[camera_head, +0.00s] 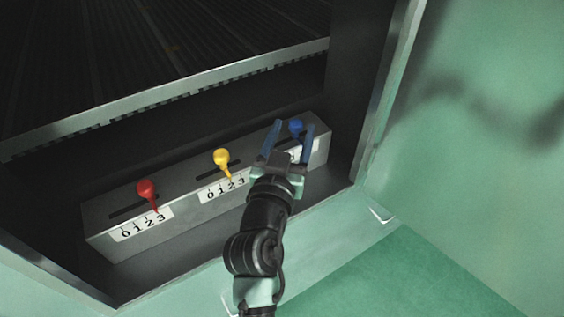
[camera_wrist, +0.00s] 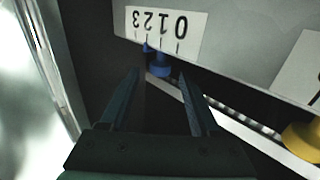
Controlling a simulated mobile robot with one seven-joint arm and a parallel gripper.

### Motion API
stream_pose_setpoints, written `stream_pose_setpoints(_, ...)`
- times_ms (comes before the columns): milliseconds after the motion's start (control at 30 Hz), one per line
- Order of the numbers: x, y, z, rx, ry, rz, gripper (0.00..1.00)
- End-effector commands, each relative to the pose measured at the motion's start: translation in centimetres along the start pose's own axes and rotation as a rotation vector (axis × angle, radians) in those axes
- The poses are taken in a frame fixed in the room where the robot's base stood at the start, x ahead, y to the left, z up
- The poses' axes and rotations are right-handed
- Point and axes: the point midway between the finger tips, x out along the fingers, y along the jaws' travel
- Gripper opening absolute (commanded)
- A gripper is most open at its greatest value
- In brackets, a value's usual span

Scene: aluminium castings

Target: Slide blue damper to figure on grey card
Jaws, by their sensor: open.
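The blue damper (camera_head: 296,127) is a round knob at the right end of a grey slotted box (camera_head: 190,215). In the wrist view the blue damper (camera_wrist: 160,66) stands beside a white scale (camera_wrist: 168,30), upside down, marked 0 to 3. Its narrow pointer seems to lie near the 2, but I cannot tell exactly. My gripper (camera_head: 293,126) is open, with its fingers on either side of the blue knob. In the wrist view my gripper (camera_wrist: 159,74) shows the knob between and just beyond the fingertips. I cannot make out a grey card in either view.
A yellow knob (camera_head: 221,157) and a red knob (camera_head: 146,188) stand in slots farther left, each above its own scale. A metal ledge (camera_head: 200,88) runs behind the box. A green wall (camera_head: 470,130) rises at the right. The green floor in front is clear.

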Motion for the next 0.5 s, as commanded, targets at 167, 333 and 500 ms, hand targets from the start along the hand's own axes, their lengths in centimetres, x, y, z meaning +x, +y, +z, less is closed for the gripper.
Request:
stream_pose_setpoints(167, -4.0, 0.0, 0.3, 0.0, -0.001, -0.002, 0.63)
stream_pose_setpoints(333, -7.2, 0.0, 0.2, 0.001, -0.001, -0.003, 0.63)
stream_pose_setpoints(500, -9.1, 0.0, 0.1, 0.001, -0.001, -0.001, 0.63)
